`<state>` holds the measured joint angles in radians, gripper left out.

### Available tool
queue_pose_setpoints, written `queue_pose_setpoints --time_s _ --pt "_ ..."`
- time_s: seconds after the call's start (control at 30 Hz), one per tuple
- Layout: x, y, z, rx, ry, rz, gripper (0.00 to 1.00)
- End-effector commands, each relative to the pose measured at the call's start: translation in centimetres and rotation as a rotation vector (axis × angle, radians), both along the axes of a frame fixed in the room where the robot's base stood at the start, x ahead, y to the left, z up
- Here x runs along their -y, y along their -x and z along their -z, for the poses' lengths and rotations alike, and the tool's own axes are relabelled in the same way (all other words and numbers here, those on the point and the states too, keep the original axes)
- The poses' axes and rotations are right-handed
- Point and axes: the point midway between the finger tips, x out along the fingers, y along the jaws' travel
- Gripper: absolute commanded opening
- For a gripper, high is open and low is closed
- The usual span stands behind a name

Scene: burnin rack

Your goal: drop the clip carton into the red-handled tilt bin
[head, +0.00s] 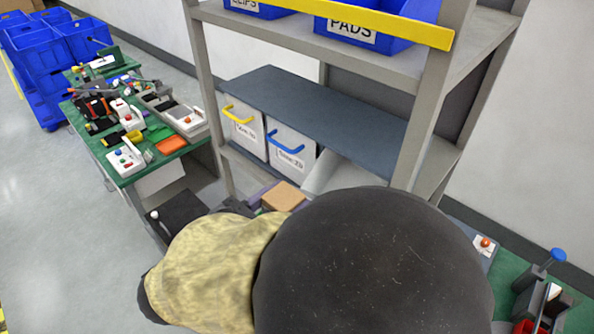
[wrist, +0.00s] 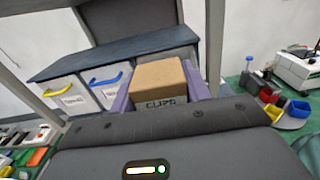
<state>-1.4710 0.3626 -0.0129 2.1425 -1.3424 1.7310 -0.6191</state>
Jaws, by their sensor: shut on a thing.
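The clip carton (head: 283,196) is a small brown box with a dark printed label. In the wrist view the carton (wrist: 158,76) sits between the purple fingers of my gripper (wrist: 160,90), which is shut on it. In the head view my arm hides most of my gripper (head: 280,199). A third pale bin (head: 334,174) stands right of the blue-handled one under the dark shelf, its face sloping outward. No red handle shows; my arm and the carton cover part of that bin. The carton is in front of the bins, apart from them as far as I can tell.
A yellow-handled bin (head: 243,129) and a blue-handled bin (head: 290,151) stand to the left under the dark shelf (head: 320,105). Rack posts (head: 205,95) flank the row. A cluttered green bench (head: 135,175) is at left.

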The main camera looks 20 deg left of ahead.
Motion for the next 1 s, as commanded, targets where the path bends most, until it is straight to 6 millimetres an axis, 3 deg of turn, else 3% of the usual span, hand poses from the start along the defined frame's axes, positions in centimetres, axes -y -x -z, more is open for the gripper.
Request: queue_pose_setpoints --time_s 0.47,1.0 --pt "0.5 -1.1 0.2 0.001 -0.001 0.002 0.23" --pt "2.7 -6.1 0.2 0.001 -0.001 0.011 0.23"
